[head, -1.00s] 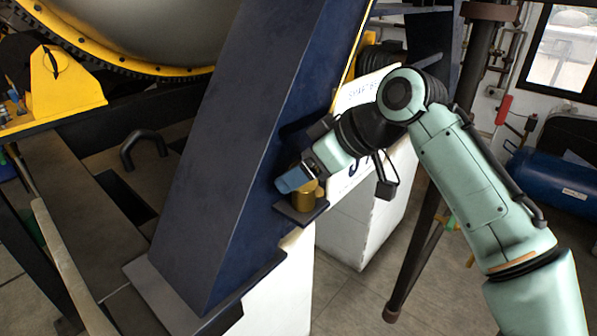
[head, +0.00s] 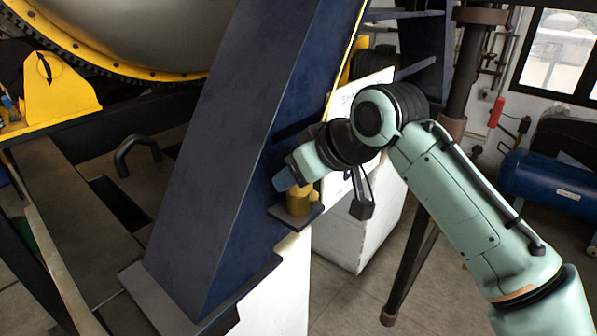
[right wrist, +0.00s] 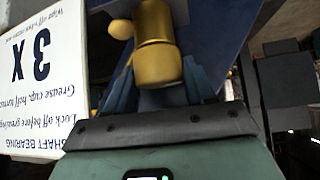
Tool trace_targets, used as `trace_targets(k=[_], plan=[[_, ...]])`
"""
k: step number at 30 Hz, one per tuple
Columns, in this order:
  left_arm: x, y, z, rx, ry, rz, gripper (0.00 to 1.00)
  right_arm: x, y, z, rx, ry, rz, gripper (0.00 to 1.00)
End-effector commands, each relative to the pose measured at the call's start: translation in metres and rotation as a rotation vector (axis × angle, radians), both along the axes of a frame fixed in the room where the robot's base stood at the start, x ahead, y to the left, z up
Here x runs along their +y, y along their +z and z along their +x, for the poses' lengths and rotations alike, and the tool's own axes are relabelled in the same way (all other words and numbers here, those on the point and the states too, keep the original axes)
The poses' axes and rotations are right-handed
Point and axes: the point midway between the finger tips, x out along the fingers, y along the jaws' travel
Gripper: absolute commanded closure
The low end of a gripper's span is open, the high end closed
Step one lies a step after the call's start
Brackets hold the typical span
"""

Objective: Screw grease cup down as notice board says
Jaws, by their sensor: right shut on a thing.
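The brass grease cup (head: 298,203) stands on a small dark bracket (head: 296,217) at the side of the slanted blue beam. My right gripper (head: 284,182) is at the cup with its blue fingers; in the right wrist view the cup (right wrist: 158,62) sits between the two fingers, and the gripper is shut on it. The white notice board (head: 350,95) is partly hidden behind my right arm. In the right wrist view the board (right wrist: 42,75) is upside down and reads "SHAFT BEARING", "Lock off before greasing", "Grease cup: half turns", "3 X". My left gripper is not seen.
The slanted blue beam (head: 215,150) is close to the left of the gripper. A white block (head: 365,225) stands behind it. A dark pole (head: 455,90) is behind my arm, and a blue tank (head: 550,185) lies at far right.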

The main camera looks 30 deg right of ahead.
Motion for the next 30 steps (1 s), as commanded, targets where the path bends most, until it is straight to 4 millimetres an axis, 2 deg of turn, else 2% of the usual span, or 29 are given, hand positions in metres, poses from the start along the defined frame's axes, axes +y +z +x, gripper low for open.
trace_targets(k=[7,18,19,20,21,30], plan=[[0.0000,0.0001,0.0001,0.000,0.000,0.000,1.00,0.0008,0.0006,0.0005,-0.004,-0.160,0.001,0.77],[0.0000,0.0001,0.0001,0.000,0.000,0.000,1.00,0.0006,0.0012,0.0008,-0.007,-0.180,0.004,0.77],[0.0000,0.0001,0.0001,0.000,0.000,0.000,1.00,0.0006,0.0013,0.0009,-0.007,-0.180,0.004,0.37],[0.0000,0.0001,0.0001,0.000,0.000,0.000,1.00,0.0005,0.0013,0.0009,-0.007,-0.180,0.004,0.27],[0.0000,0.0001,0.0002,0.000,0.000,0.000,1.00,0.0006,0.0011,0.0008,-0.006,-0.180,0.004,0.23],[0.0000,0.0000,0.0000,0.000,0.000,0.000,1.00,0.0017,0.0002,0.0007,-0.003,-0.176,0.004,0.23]])
